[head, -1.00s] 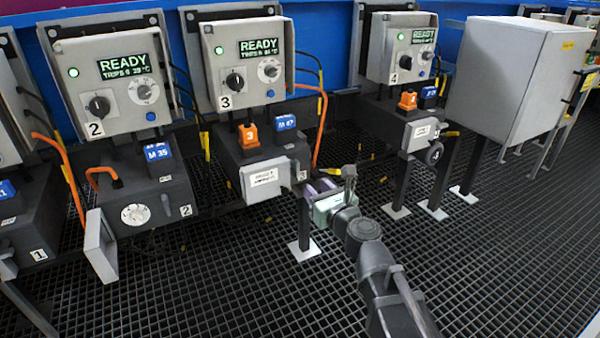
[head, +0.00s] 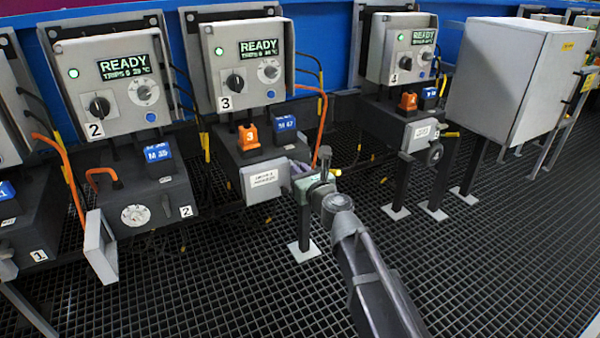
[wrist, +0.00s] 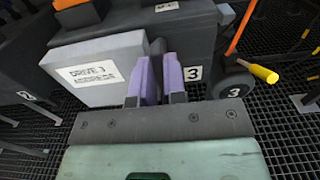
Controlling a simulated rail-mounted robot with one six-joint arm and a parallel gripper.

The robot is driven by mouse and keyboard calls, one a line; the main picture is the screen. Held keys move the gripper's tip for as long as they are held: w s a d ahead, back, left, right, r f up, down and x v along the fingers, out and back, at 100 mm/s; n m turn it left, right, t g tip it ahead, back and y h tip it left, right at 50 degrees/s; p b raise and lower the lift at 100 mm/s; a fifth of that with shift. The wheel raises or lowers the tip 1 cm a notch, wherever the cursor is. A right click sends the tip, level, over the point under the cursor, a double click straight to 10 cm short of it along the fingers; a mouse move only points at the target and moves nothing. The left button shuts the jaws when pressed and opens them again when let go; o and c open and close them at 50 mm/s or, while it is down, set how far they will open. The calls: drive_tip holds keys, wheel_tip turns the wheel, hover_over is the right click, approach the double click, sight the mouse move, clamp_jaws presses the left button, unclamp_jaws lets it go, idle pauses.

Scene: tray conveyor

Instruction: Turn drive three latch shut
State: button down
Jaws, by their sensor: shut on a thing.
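The drive three box (head: 230,160) stands under the panel marked 3. Its light grey cover (head: 264,181), labelled DRIVE 3, is on its front and also shows in the wrist view (wrist: 92,75). My gripper (wrist: 158,72) has its two purple fingers upright at the right edge of that cover. They are shut on a dark grey piece (wrist: 158,47), which appears to be the latch. Most of it is hidden between the fingers, so its exact turn cannot be told. In the head view my gripper (head: 303,181) is at the box's right front corner.
An orange cable (head: 321,125) rises behind. Drive two's cover (head: 100,247) hangs open at left. The grid floor at front is clear.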

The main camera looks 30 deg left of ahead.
drive_tip(key=shift+n, duration=0.5)
drive_tip(key=n, duration=1.6)
drive_tip(key=shift+s+f+n, duration=0.1)
drive_tip(key=shift+n, duration=0.3)
idle(0.3)
drive_tip(key=c, duration=1.2)
unclamp_jaws()
drive_tip(key=v, duration=1)
drive_tip(key=shift+s+d, duration=0.15)
drive_tip(key=shift+d, duration=0.2)
